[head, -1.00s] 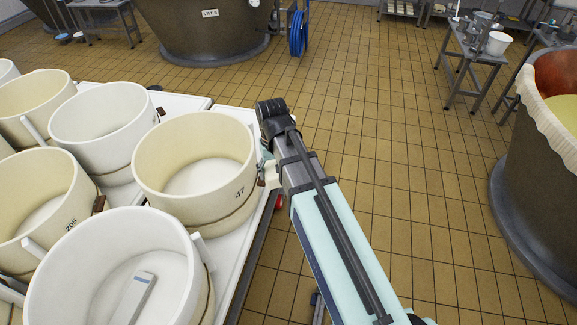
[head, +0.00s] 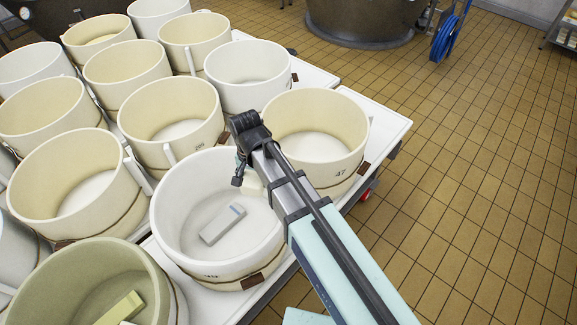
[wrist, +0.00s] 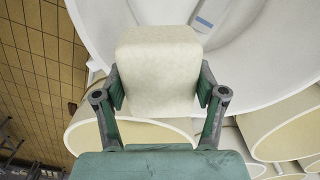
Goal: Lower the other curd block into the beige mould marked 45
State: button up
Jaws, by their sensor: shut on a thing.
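My gripper (wrist: 160,88) is shut on a pale cream curd block (wrist: 158,62), with a finger on each side. In the head view my gripper (head: 240,178) hangs over the rim area of a white mould (head: 172,222), and the block (head: 254,184) is mostly hidden behind my arm. A beige mould (head: 55,278) at the bottom left holds a pale yellow block (head: 121,308) on its floor. No number shows on that mould, and I cannot read 45 on any mould.
A grey-white device with a blue label (head: 222,224) lies in the white mould. Several other white and cream moulds crowd the table to the left. Tiled floor (head: 470,190) is clear at right.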

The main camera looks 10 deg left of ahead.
jog(key=s+a+m+p, duration=0.2)
jog(key=s+a+m, duration=0.35)
jog(key=a, duration=0.35)
jog(key=shift+s+d+f+b, duration=0.1)
jog(key=shift+f+b, duration=4.05)
jog(key=shift+f, duration=3.55)
jog(key=shift+s+f+b, duration=0.1)
jog(key=shift+f+b, duration=4)
jog(key=shift+f, duration=3.6)
jog(key=shift+f+b, duration=0.35)
jog(key=shift+f, duration=0.4)
jog(key=o, duration=1.6)
jog(key=shift+c, duration=0.2)
